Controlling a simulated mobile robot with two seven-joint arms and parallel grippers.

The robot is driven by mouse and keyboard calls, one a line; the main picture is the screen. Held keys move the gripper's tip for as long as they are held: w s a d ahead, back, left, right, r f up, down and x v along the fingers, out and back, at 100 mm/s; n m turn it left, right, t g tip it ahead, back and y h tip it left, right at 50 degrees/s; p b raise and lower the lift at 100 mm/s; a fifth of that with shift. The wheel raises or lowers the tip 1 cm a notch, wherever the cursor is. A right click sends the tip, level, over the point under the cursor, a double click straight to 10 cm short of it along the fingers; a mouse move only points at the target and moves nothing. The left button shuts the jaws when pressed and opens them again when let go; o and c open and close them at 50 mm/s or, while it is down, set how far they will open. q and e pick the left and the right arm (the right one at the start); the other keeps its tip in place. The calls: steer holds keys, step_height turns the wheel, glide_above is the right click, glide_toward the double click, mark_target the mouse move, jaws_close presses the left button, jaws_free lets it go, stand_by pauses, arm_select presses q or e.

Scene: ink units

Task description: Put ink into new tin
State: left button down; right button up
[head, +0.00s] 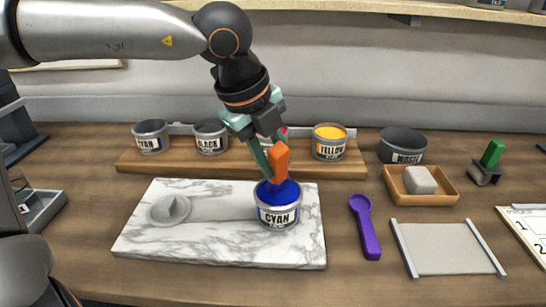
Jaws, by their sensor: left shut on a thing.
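A tin labelled CYAN (279,218), full of blue ink (285,191) at its top, stands upright on the marble slab (150,240). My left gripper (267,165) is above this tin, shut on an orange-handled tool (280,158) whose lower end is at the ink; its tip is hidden. On the wooden rack (245,173) behind stand another CYAN tin (151,142), a BLACK tin (209,142) and a YELLOW tin (329,149) with yellow ink. A further tin there is mostly hidden behind my gripper. My right gripper is not in view.
A grey lid-like disc (169,209) lies on the slab's left. To the right are a WASTE tin (402,148), a wooden tray (445,197) with a whitish block (420,180), a purple scoop (368,235), a green-handled tool (492,154) and a flat grey plate (445,249).

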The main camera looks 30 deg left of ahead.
arm_select(q)
steer(key=shift+r, duration=0.4)
step_height(320, 180, up, 8)
steer(key=p, duration=0.5)
steer(key=shift+f, duration=0.25)
